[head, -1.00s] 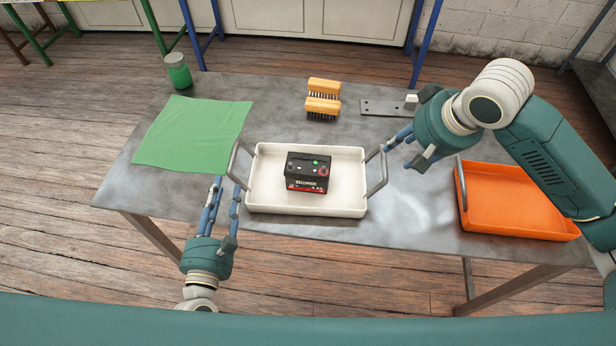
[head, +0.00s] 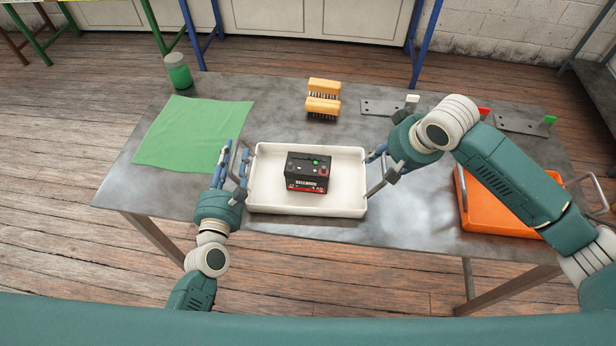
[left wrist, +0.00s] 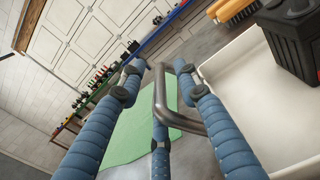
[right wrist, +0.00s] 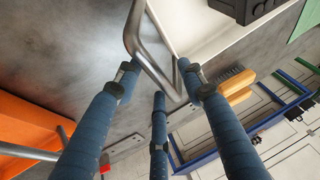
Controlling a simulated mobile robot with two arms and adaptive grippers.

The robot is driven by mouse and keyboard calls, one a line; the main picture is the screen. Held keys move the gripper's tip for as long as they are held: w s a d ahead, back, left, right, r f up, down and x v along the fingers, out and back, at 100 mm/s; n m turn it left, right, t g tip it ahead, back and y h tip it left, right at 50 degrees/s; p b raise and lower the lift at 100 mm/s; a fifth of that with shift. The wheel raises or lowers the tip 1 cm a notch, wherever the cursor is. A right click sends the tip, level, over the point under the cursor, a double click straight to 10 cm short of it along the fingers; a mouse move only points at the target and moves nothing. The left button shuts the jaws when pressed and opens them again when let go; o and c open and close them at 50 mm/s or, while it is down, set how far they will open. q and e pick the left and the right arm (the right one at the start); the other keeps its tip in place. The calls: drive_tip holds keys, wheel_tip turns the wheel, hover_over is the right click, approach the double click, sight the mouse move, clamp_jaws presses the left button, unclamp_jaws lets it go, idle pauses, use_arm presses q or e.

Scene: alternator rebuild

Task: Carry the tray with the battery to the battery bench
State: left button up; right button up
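The white tray (head: 346,180) lies on the grey metal table, with the black battery (head: 308,172) upright near its middle. The battery has a red lower band and a green spot on top. My left gripper (head: 234,157) is at the tray's left handle. In the left wrist view its fingers stand apart with the metal handle (left wrist: 188,124) between them. My right gripper (head: 382,164) is at the tray's right handle (head: 375,187). In the right wrist view its fingers are also apart, with the handle (right wrist: 152,62) between them.
Yellow brushes (head: 323,98) stand behind the tray. An orange tray (head: 490,212) is at right, partly behind my right arm. Metal plates (head: 522,124) lie at the back right.

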use_arm(q)
drive_tip(key=c, duration=0.8)
use_arm(e)
drive_tip(key=c, duration=0.8)
use_arm(q)
clamp_jaws()
use_arm(e)
clamp_jaws()
use_arm(q)
drive_tip(key=shift+w+r, duration=0.15)
drive_tip(key=shift+r, duration=0.15)
use_arm(e)
drive_tip(key=shift+w+r, duration=0.2)
